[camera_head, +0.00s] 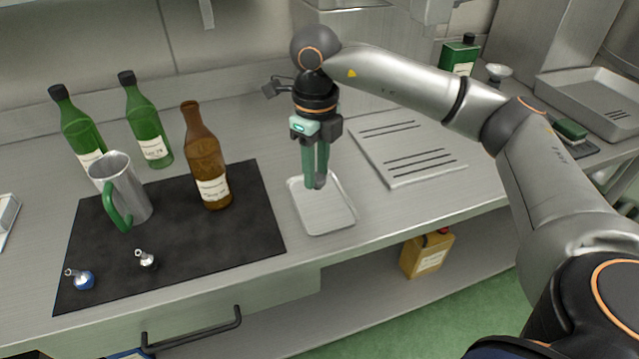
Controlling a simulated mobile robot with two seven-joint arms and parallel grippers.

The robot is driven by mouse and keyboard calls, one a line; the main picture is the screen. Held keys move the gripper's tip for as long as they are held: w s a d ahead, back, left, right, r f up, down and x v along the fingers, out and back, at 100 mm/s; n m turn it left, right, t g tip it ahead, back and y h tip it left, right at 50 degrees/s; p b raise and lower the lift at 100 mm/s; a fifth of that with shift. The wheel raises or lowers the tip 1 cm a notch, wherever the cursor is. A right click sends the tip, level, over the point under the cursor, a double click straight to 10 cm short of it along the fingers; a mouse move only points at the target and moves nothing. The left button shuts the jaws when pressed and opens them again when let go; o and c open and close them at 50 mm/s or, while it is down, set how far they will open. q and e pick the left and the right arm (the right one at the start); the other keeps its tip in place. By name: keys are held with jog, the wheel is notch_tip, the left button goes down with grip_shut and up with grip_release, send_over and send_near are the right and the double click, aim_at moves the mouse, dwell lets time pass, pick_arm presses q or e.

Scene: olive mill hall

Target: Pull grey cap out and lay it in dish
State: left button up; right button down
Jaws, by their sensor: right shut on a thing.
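My right gripper (316,186) points down over the shallow metal dish (340,224), with its green fingers closed. A small grey piece, the grey cap (320,182), shows between the fingertips, mostly hidden by them. The fingertips are at or just above the dish; I cannot tell whether the cap touches it. The brown bottle (207,160) stands upright on the black mat (190,260), left of the dish, and its mouth looks uncapped. My left gripper is not in view.
Two green bottles (150,130) with dark caps and a metal jug (125,185) with a green handle stand at the left. A blue stopper (82,281) and a silver stopper (146,261) lie on the mat. A slotted plate (405,150) lies right of the dish.

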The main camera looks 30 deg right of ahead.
jog(key=f, duration=0.1)
jog(key=w+d+f, duration=0.1)
jog(key=f, duration=0.1)
jog(key=w+d+f, duration=0.1)
jog(key=shift+w+d+f, duration=0.1)
jog(key=shift+w+f, duration=0.05)
jog(key=shift+w, duration=0.1)
jog(key=f, duration=0.3)
jog(key=shift+w+d+p, duration=0.25)
jog(key=shift+d+p, duration=0.05)
jog(key=shift+p, duration=0.05)
jog(key=shift+f, duration=0.5)
jog(key=shift+f, duration=0.1)
jog(key=c, duration=0.5)
grip_release()
jog(key=shift+c, duration=0.2)
jog(key=shift+r, duration=0.25)
notch_tip(320, 180, up, 12)
jog(key=shift+f, duration=0.1)
